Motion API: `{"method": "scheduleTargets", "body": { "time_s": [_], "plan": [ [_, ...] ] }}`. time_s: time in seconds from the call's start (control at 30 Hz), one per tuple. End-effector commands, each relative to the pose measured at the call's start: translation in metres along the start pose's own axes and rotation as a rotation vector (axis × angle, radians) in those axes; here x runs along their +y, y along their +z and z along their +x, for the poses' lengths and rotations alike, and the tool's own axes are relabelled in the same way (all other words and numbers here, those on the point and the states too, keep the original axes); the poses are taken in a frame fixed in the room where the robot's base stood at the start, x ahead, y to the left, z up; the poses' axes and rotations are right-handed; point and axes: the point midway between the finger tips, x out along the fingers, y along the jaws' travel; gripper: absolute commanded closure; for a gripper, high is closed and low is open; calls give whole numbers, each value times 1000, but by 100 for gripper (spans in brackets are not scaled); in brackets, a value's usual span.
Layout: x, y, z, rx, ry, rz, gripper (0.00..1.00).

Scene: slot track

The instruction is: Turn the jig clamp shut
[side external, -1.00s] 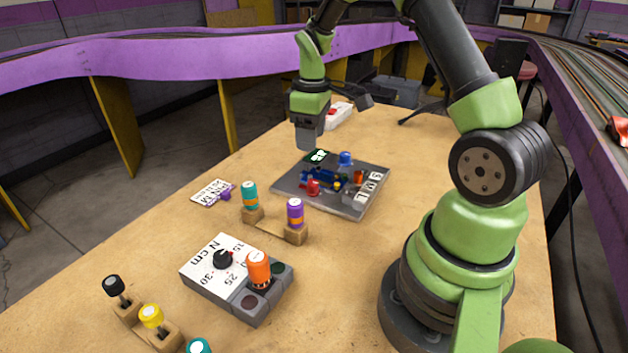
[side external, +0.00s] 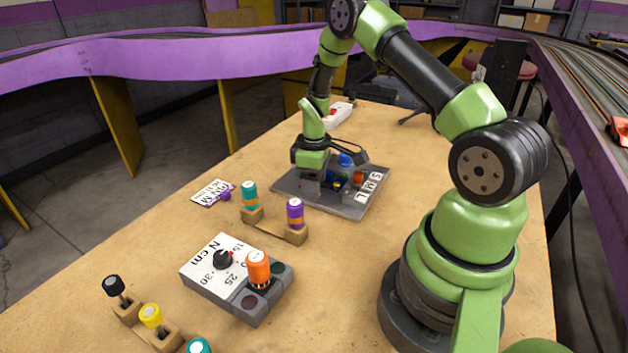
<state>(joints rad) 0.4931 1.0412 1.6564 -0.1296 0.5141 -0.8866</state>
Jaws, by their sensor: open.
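The jig is a grey plate (side external: 352,209) on the wooden table, lying flat, with coloured parts on it. A blue knob (side external: 345,160) stands at its far side and an orange-red part (side external: 359,177) sits near its right side. White tiles marked S, M, L line the right edge. My gripper (side external: 311,193) is open and low over the left-middle of the plate. It hides the red knob area and much of the middle of the jig. I cannot tell which part is the clamp or whether the fingers touch anything.
A torque box (side external: 213,262) with a dial and an orange driver (side external: 258,268) stands in front. A teal driver (side external: 249,194) and a purple driver (side external: 295,213) stand in a wooden rack. A printed card (side external: 210,192) lies left.

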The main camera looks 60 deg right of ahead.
Motion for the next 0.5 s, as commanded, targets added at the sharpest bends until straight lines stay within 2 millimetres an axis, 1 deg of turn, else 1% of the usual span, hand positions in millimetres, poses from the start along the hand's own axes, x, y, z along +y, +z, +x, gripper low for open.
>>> {"method": "scheduleTargets", "body": {
  "time_s": [0.13,0.17,0.2,0.27,0.3,0.37,0.5],
  "plan": [
    [0,0,0,1,0,0,48],
    [0,0,0,1,0,0,50],
    [0,0,0,1,0,0,59],
    [0,0,0,1,0,0,73],
    [0,0,0,1,0,0,82],
    [0,0,0,1,0,0,96],
    [0,0,-1,0,0,2,97]
  ]
}}
